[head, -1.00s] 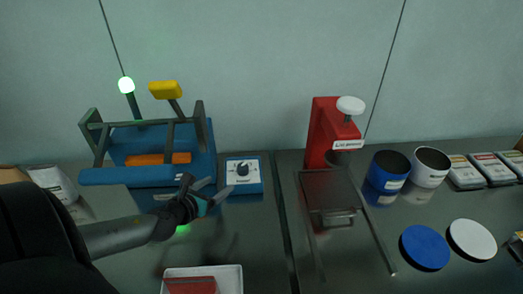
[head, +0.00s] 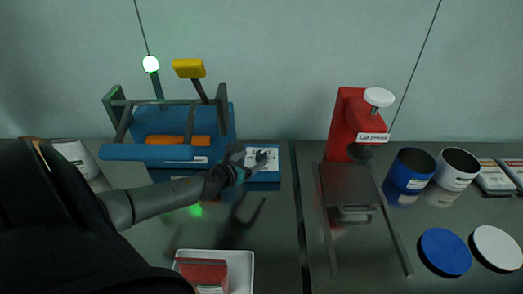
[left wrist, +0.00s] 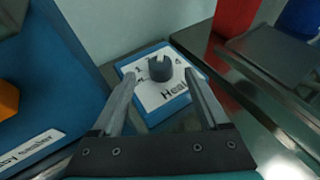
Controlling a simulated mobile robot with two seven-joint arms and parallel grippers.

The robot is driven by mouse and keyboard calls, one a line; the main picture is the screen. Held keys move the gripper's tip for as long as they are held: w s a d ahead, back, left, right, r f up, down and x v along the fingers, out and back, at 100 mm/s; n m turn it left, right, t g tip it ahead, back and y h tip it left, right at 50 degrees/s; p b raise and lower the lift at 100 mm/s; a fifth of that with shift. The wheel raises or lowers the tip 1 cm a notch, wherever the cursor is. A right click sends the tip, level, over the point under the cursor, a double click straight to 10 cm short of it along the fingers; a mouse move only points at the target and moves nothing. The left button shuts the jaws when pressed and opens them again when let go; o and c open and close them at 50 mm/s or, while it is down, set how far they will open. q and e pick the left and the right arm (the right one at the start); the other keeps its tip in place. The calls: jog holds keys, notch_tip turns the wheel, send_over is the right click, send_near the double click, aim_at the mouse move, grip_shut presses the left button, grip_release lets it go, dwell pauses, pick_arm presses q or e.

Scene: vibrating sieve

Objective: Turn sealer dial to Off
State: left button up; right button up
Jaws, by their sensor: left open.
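The sealer dial is a dark round knob (left wrist: 160,68) on a white-faced blue box (left wrist: 176,107) marked with numbers and "Heat". In the head view the box (head: 262,176) stands right of the blue sealer (head: 150,152), and my gripper partly hides it. The dial's exact setting is too small to tell. My left gripper (head: 255,158) is open at the box. In the left wrist view its two fingers (left wrist: 160,85) stand apart, with the knob between and beyond their tips, not clearly touched. My right gripper is not in view.
A red press (head: 355,120) with a white knob stands to the right, with a dark metal tray (head: 350,186) before it. Blue and white tubs (head: 411,170) and lids (head: 445,251) lie farther right. A white tray (head: 240,272) holding a red block sits in front.

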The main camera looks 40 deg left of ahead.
aim_at(260, 155)
pick_arm(q)
jog(key=shift+b+x, duration=1.05)
jog(key=shift+x, duration=2.35)
jog(key=shift+f, duration=0.1)
grip_shut()
